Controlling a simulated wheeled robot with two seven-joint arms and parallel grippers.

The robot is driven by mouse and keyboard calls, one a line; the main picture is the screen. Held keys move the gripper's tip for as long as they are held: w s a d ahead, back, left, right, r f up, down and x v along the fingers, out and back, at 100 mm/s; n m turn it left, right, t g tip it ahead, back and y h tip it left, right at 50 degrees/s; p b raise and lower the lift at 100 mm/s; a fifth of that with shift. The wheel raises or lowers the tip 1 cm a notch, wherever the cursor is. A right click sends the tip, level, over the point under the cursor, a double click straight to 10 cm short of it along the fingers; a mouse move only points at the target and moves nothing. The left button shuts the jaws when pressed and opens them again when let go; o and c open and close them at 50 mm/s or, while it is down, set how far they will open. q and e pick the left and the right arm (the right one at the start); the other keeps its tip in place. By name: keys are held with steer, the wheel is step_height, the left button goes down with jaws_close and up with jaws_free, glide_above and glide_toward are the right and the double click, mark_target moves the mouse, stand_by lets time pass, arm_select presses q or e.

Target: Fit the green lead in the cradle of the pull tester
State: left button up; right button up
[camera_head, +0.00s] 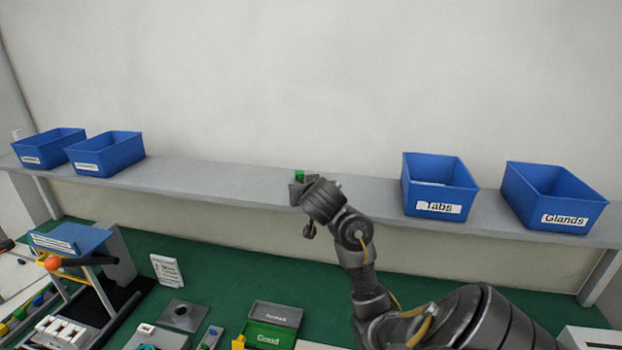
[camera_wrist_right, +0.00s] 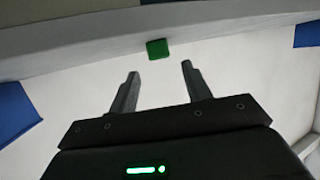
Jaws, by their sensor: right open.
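I cannot tell whether this is the green lead. In the right wrist view a green block (camera_wrist_right: 157,49) lies at the shelf's edge, just beyond the fingertips. My right gripper (camera_wrist_right: 160,71) is open, with nothing between its fingers. My left gripper is not in view.
Blue bins stand on the shelf (camera_head: 220,177), including one marked Tabs (camera_head: 439,207) and one marked Glands (camera_head: 561,218) at the right. A green tray marked Good (camera_head: 268,336) and a white sign (camera_head: 166,270) are on the green bench. The bench's right side is largely clear.

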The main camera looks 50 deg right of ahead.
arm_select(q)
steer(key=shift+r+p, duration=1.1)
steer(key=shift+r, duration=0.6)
arm_select(e)
steer(key=shift+v, duration=2.75)
